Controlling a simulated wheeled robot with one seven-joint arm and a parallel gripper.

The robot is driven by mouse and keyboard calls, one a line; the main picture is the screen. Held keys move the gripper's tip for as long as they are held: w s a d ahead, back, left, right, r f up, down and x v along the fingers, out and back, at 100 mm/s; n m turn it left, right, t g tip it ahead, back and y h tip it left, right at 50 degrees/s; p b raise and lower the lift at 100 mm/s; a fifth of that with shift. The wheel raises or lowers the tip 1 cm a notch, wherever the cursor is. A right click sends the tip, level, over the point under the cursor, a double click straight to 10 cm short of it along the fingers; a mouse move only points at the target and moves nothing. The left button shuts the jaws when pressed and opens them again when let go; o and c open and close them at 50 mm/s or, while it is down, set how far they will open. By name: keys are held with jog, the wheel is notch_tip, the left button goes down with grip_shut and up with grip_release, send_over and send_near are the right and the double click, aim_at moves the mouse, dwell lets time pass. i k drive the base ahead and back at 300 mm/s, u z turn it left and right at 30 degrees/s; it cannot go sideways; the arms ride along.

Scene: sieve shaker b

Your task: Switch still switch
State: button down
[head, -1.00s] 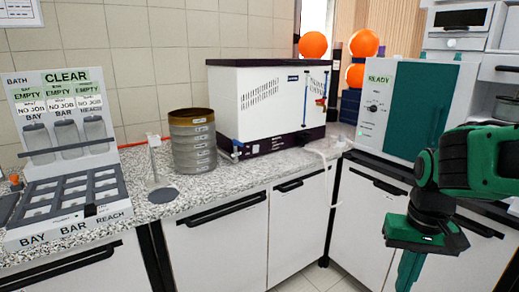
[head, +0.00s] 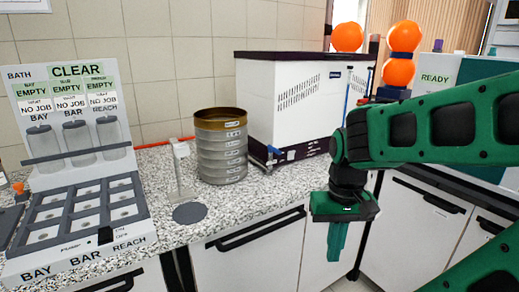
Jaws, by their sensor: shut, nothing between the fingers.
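The still (head: 300,105) is a white box with a dark top and dark base. It stands on the speckled counter against the tiled wall in the head view. A blue upright tube (head: 347,100) shows at its right front. My arm crosses in front of its lower right part, and I cannot make out a switch on the visible faces. My gripper (head: 336,243) is green, points down and is shut and empty. It hangs in front of the counter's edge, to the lower right of the still, apart from it.
A stack of sieves (head: 221,150) stands left of the still. A small stand with a round dark base (head: 189,213) is beside it. A rack with jars (head: 75,140) is at far left. A READY cabinet (head: 436,77) is at right, partly behind my arm.

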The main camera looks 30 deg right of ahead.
aim_at(291, 154)
jog(key=i, duration=0.95)
jog(key=z, duration=0.2)
